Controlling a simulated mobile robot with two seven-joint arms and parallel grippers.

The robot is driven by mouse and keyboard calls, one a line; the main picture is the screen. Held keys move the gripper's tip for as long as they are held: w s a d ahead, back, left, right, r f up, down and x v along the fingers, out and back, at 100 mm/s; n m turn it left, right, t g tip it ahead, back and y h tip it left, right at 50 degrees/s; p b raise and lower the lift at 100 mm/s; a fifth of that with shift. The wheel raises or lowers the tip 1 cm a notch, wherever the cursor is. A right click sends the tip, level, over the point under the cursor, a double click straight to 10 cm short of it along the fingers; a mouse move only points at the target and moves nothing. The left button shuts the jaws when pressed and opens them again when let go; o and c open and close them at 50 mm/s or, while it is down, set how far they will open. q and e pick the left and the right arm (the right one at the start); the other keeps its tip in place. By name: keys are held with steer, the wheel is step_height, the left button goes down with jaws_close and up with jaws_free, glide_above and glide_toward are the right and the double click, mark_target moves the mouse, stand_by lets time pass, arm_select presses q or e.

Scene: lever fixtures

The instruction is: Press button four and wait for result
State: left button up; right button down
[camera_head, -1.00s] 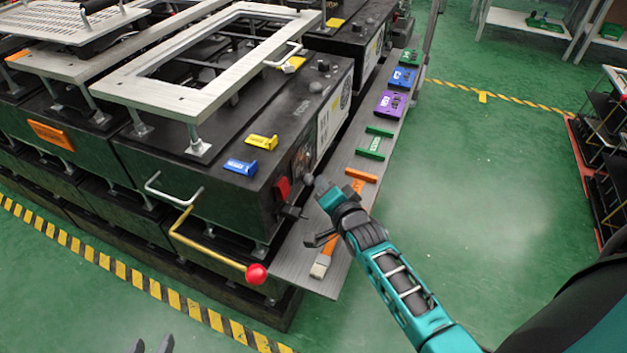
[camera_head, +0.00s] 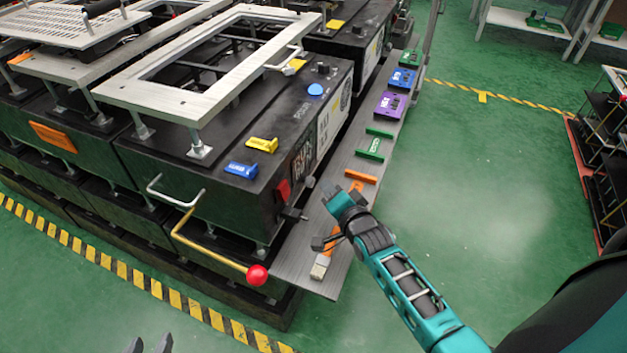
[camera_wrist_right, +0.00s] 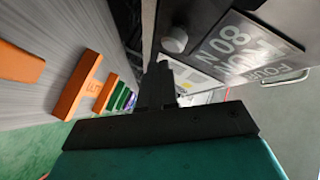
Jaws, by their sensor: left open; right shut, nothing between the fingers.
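My right gripper (camera_head: 330,192) is shut and empty, just off the end face. In the wrist view its fingertips (camera_wrist_right: 160,68) look close to the button but apart from it. A round lamp (camera_head: 315,89) on the machine's top glows blue. My left gripper (camera_head: 150,346) is open and empty at the bottom edge, partly cut off.
A red switch (camera_head: 283,190) and a lever with a red ball (camera_head: 257,275) are near my right gripper.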

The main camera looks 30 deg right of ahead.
steer(key=shift+s, duration=0.1)
steer(key=shift+s+d+p, duration=0.8)
steer(key=shift+s+d, duration=0.3)
steer(key=shift+s, duration=0.1)
steer(key=shift+s+d, duration=0.55)
steer(key=shift+s, duration=0.05)
arm_select(q)
step_height(320, 180, up, 2)
steer(key=shift+d, duration=0.1)
steer(key=shift+y, duration=0.5)
steer(key=a+r+p, duration=0.1)
steer(key=p, duration=0.2)
steer(key=s+a+r+p, duration=0.1)
steer(key=r+p, duration=0.1)
steer(key=p, duration=0.1)
steer(key=a+r+p, duration=0.1)
steer(key=p, duration=0.2)
steer(key=shift+s+r, duration=0.25)
steer(key=shift+r, duration=0.1)
arm_select(e)
steer(key=s+a+r+n+g+y, duration=0.1)
steer(key=s+a+r+n+g, duration=0.1)
steer(key=s+a+n, duration=0.4)
steer(key=s+a+r+n+g+y, duration=0.2)
steer(key=s+a+r+n, duration=0.3)
steer(key=s+a+n, duration=0.2)
steer(key=shift+s+r+n+g, duration=0.15)
steer(key=shift+s+n+g, duration=0.15)
steer(key=shift+s+n, duration=0.8)
